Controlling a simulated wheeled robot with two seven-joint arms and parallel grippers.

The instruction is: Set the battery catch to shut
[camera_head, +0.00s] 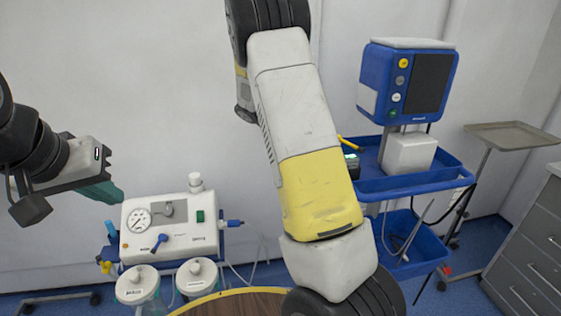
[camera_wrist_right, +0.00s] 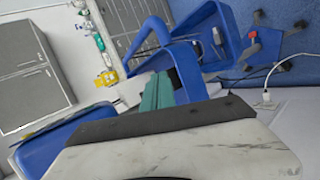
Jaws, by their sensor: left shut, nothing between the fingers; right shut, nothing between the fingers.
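A yellow lever (camera_head: 350,143), which looks like the battery catch, sticks up at a slant above a small dark unit with a green light (camera_head: 352,163). The unit sits at the left end of the blue cart's upper tray, partly hidden by my right arm. My left gripper (camera_head: 118,194), with teal fingers, is shut and empty, above and left of the white suction machine. My right gripper is hidden in the head view. In the right wrist view its teal fingers (camera_wrist_right: 158,92) are together and empty, in front of blue cart parts. I cannot make out the catch surely there.
The blue cart (camera_head: 419,184) carries a blue monitor (camera_head: 407,82). The white suction machine (camera_head: 169,229) with jars stands at the lower left. A round wooden tabletop (camera_head: 235,303) is at the bottom. A tray stand (camera_head: 512,135) and grey drawers (camera_head: 530,245) are at the right.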

